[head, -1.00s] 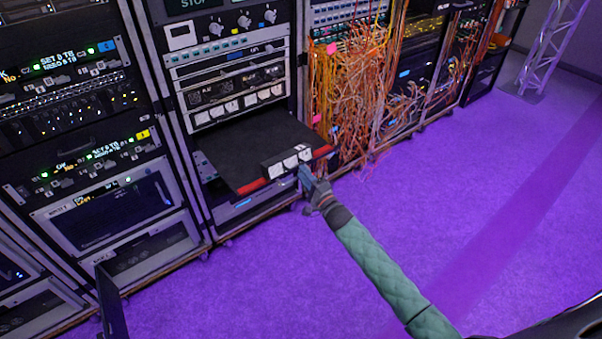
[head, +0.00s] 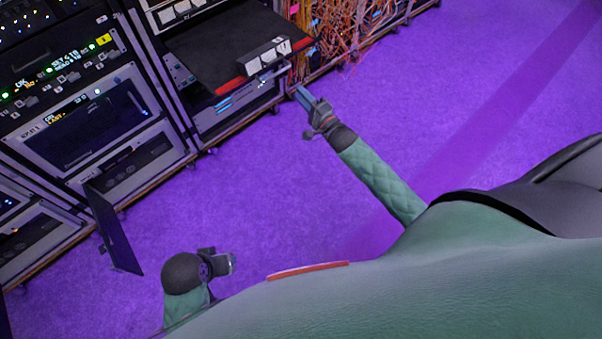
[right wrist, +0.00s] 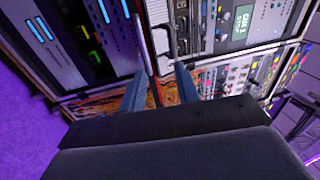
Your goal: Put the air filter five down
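I cannot pick out an air filter marked five with certainty. A dark block with white labelled faces (head: 268,52) sits at the front of a pulled-out black shelf (head: 215,45) in the rack; its label marks are too small to read surely. My right gripper (head: 302,96) is just in front of the rack, below and right of the shelf's corner, apart from it. Its two blue-grey fingers show spread in the right wrist view (right wrist: 158,92), with a thin upright edge (right wrist: 147,55) seen between them. My left gripper (head: 228,263) is low in the head view, over the floor; its fingers are unclear.
Equipment racks (head: 85,130) line the back. Orange cables (head: 340,35) hang right of the shelf. A thin dark panel (head: 113,232) stands out at the left. The purple floor (head: 240,200) between the racks and me is clear.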

